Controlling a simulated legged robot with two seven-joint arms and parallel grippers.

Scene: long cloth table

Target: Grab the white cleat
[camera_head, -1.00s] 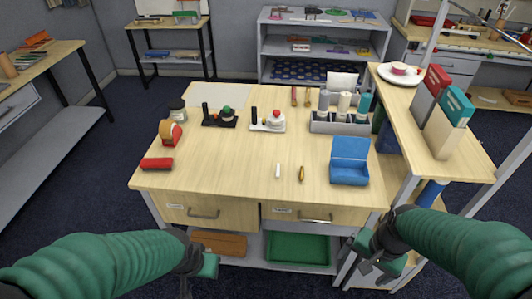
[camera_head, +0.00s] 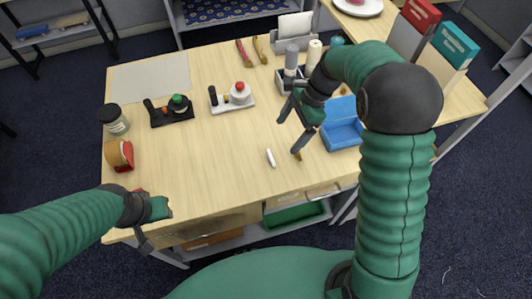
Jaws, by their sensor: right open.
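The white cleat (camera_head: 271,157) is a small, slim white piece lying on the wooden table, left of centre of the blue box. My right gripper (camera_head: 289,136) is open and empty. It hangs above the table, just up and right of the cleat, apart from it in the picture. My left gripper (camera_head: 152,224) is at the table's front left edge, well away from the cleat; whether its jaws are open is unclear.
A small brown piece (camera_head: 298,156) lies right of the cleat, partly behind my right finger. The open blue box (camera_head: 342,133) stands to the right. A tape dispenser (camera_head: 119,155), a jar (camera_head: 115,119) and two small stands (camera_head: 171,111) (camera_head: 232,97) sit behind. The table's middle is clear.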

